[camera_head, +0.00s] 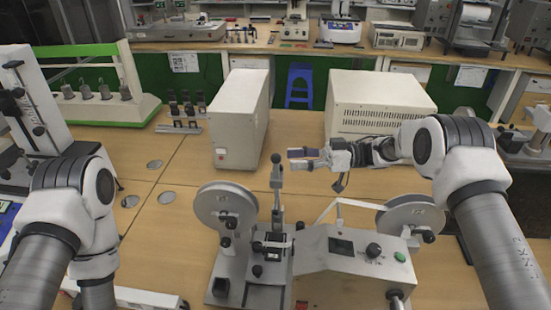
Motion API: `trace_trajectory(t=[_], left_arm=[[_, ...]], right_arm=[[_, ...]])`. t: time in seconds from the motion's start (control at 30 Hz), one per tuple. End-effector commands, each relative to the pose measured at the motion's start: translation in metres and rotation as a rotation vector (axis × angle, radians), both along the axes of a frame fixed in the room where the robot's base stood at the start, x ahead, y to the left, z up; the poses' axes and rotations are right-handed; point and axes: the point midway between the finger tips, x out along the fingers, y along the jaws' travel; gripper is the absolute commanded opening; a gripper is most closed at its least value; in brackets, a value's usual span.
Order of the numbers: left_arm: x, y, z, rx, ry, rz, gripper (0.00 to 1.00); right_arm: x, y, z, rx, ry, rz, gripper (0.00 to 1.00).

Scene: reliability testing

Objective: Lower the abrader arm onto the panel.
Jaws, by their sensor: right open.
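The abrader (340,262) stands at the front centre of the wooden bench, with a white reel on each side. Its arm (277,190) appears to stand upright above the dark middle block, with a dark knob at its top. The panel under it is too small to make out with certainty. My right gripper (299,159) comes in from the right. It is open and empty, its fingers pointing left, just right of the knob and apparently apart from it. My left arm is at the left edge and its gripper is not in view.
A tall cream box (241,120) stands behind the abrader, and a wide vented cream box (375,105) behind my right arm. A green-and-white device (100,90) is at the back left. The bench left of the abrader is mostly clear.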

Motion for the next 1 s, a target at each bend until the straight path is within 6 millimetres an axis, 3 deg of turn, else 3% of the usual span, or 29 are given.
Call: trace_trajectory(t=[0.1,0.27,0.57,0.7,1.0], left_arm=[[0.000,0.000,0.017,0.000,-0.001,0.000,0.54],[0.000,0.000,0.025,0.000,-0.001,0.000,0.54],[0.000,0.000,0.025,0.000,-0.001,0.000,0.54],[0.000,0.000,0.025,0.000,-0.001,0.000,0.54],[0.000,0.000,0.026,0.000,-0.001,0.000,0.54]], right_arm=[[-0.001,0.026,0.006,0.000,0.002,0.004,0.51],[0.000,0.050,0.004,0.000,0.001,0.003,0.51],[0.000,0.055,0.001,0.001,0.000,0.000,0.51],[0.000,0.055,0.001,0.000,0.000,0.001,0.01],[-0.007,0.057,-0.001,-0.005,-0.025,0.001,0.00]])
